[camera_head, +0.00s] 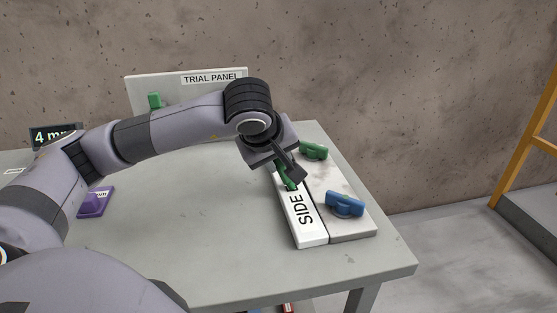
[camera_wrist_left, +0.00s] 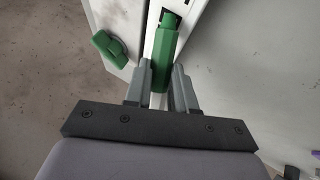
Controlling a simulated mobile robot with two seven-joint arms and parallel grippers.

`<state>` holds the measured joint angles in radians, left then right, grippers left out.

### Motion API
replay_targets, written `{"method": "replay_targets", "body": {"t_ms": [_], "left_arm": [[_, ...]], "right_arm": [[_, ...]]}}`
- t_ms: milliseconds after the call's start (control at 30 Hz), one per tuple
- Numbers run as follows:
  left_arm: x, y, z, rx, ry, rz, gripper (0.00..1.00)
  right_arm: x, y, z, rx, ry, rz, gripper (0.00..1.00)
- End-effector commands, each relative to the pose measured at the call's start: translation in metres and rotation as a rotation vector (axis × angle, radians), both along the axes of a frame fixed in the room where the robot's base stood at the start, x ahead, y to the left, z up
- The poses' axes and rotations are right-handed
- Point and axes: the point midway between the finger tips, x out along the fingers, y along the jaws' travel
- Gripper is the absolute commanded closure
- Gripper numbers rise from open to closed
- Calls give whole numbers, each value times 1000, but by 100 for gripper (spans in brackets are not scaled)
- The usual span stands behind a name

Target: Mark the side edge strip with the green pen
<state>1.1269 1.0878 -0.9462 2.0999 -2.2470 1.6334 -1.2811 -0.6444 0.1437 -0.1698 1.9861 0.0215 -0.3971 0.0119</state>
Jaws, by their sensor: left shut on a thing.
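My left gripper (camera_head: 288,176) is shut on the green pen (camera_head: 287,177) over the white strip lettered SIDE (camera_head: 309,228). In the left wrist view the green pen (camera_wrist_left: 164,50) stands between the two fingers of my left gripper (camera_wrist_left: 162,75), its far end over the pale strip. Whether the tip touches the strip I cannot tell. The stone slab (camera_head: 350,221) lies directly right of the strip on the table. My right gripper is not in view.
A green clamp-like piece (camera_head: 314,150) and a blue one (camera_head: 345,204) sit on the slab. A white TRIAL PANEL board (camera_head: 150,84) stands at the back. A purple object (camera_head: 94,203) is at left. The grey table's (camera_head: 215,235) middle front is clear.

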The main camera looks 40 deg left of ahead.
Motion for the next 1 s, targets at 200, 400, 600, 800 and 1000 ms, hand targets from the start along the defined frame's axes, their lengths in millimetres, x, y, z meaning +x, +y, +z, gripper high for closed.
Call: {"method": "replay_targets", "body": {"t_ms": [200, 400, 600, 800, 1000], "left_arm": [[0, 3, -1, 1, 2, 0, 100], [0, 3, -1, 2, 3, 1, 100], [0, 5, -2, 2, 3, 2, 100], [1, 8, -1, 3, 3, 3, 100], [1, 9, -1, 2, 3, 2, 100]], "right_arm": [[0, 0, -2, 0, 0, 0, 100], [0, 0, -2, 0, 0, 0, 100], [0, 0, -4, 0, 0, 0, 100], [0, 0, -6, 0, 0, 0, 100], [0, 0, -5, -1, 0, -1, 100]]}}
